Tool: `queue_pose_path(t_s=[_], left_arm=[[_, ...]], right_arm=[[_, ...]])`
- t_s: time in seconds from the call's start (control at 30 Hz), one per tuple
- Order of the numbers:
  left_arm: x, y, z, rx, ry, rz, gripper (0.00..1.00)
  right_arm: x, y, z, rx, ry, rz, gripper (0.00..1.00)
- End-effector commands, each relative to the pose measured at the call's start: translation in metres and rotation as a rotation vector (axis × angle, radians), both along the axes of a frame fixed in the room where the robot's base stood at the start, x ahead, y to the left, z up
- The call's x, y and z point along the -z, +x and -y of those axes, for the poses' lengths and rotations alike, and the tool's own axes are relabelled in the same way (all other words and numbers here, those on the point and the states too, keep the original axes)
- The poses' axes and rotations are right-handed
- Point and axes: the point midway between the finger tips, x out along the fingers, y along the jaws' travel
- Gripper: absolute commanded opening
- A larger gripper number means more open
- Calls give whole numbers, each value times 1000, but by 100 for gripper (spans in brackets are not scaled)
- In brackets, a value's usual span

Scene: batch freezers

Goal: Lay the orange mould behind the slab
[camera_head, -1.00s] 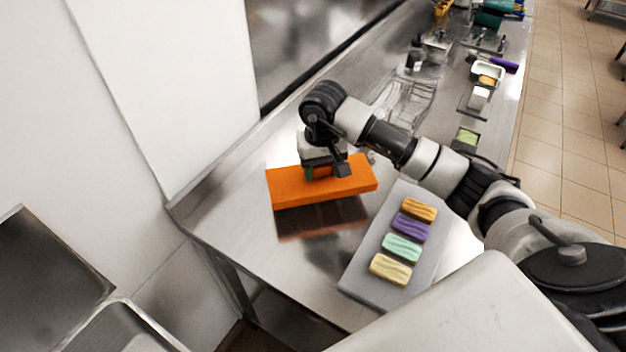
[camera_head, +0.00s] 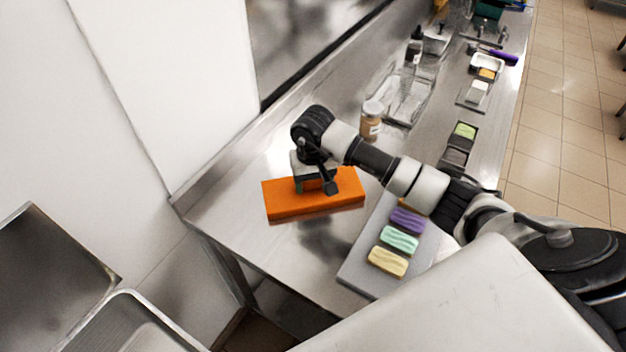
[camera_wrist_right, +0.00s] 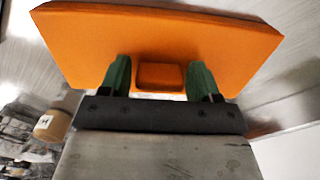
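The orange mould (camera_head: 285,203) is a long flat block over the left part of the steel table. It is low, at or just above the tabletop; I cannot tell whether it touches. My right gripper (camera_head: 316,187) is above it. My left gripper is not in view.
Yellow, mint and purple bars lie on the slab; my right arm partly covers an orange one. A wall borders the table's left side. Bare steel (camera_head: 240,220) lies left of the mould.

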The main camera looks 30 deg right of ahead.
Motion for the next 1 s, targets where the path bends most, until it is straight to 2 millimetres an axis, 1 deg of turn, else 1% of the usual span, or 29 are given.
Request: queue_pose_path(t_s=[0.03, 0.07, 0.1, 0.3, 0.4, 0.47, 0.57, 0.7, 0.9, 1.0], left_arm=[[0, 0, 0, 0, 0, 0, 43], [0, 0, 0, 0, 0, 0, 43], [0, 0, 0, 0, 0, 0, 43], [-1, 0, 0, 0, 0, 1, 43], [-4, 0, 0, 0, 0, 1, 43], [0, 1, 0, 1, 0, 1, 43], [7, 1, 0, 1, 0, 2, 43], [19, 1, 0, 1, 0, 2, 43], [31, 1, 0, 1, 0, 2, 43], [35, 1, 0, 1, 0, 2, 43]], right_arm=[[0, 0, 0, 0, 0, 0, 70], [0, 0, 0, 0, 0, 0, 75], [0, 0, 0, 0, 0, 0, 76], [0, 0, 0, 0, 0, 0, 76], [-4, 0, 0, 0, 0, -1, 76], [-7, 1, 0, 0, -1, 2, 76], [-21, 1, 1, -1, -2, 6, 76], [-52, 1, 1, -1, -3, 7, 76], [-93, 1, 0, 0, -2, 6, 76], [-108, 1, 0, 1, -1, 3, 76]])
